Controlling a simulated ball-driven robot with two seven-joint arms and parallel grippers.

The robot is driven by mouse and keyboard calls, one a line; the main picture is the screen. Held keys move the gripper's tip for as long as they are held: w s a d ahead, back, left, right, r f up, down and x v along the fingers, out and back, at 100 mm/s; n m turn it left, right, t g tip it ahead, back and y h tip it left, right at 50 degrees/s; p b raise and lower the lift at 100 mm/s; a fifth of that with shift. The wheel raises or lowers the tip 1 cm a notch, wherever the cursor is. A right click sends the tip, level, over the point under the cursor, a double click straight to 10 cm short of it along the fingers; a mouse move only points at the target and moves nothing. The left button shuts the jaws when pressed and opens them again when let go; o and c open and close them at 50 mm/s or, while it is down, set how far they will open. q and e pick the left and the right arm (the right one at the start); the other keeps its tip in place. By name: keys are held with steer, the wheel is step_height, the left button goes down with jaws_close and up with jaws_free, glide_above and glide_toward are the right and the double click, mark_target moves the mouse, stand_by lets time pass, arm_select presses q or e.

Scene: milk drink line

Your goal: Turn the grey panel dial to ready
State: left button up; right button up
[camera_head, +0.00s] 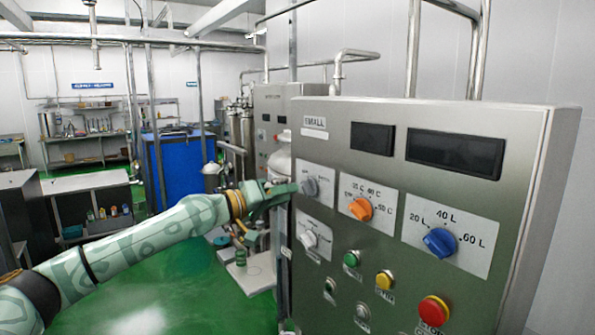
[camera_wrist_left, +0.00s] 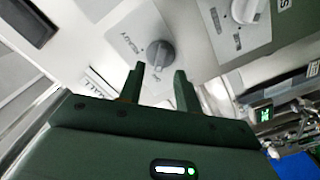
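The grey dial (camera_head: 311,187) is on a white plate at the upper left of the steel control panel (camera_head: 400,185). In the left wrist view the dial (camera_wrist_left: 160,53) is a round grey knob with small lettering around it, one word looking like READY. My left gripper (camera_head: 288,189) is just left of the dial in the head view. In the left wrist view my left gripper's fingers (camera_wrist_left: 160,78) are apart, with the dial just beyond and between their tips. I cannot tell whether they touch it. My right gripper is not in view.
A paler dial (camera_head: 309,239) is below the grey one. An orange dial (camera_head: 361,208) and a blue dial (camera_head: 440,242) are to the right. Below them are a green button (camera_head: 351,259), a yellow button (camera_head: 384,280) and a red button (camera_head: 433,310). Green floor is open at left.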

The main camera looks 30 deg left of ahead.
mark_target(304, 191)
arm_select(q)
steer(key=shift+p+x, duration=0.5)
steer(key=shift+x, duration=1.65)
steer(key=shift+f, duration=0.15)
jaws_close()
steer(key=m+b, duration=0.9)
steer(key=m, duration=0.9)
steer(key=shift+a, duration=0.15)
